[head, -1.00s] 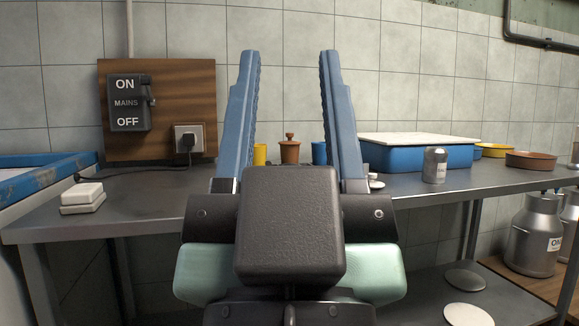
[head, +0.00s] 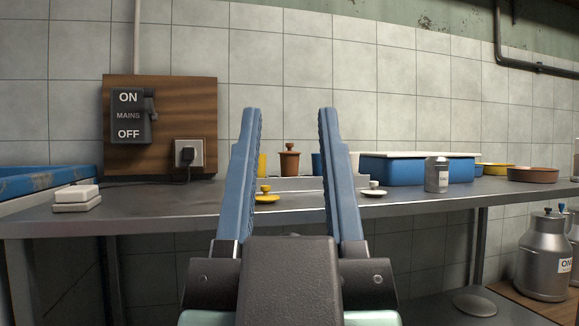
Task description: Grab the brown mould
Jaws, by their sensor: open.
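A brown cylindrical mould (head: 289,164) with a knobbed brown lid stands upright at the back of the metal table, on a low grey ledge (head: 300,184). It shows between the two blue fingers of my gripper (head: 288,113). My gripper is open and empty, its fingers pointing up in the picture, nearer to me than the mould and apart from it. A yellow mould (head: 262,165) stands left of the brown one and a blue mould (head: 316,163) right of it, both partly hidden by the fingers.
A yellow lid (head: 267,197) and a white lid (head: 373,191) lie on the table (head: 420,196). To the right are a blue tub (head: 405,172), a metal canister (head: 436,175), a yellow dish (head: 495,169) and a shallow brown dish (head: 532,175). White blocks (head: 76,197) lie at left.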

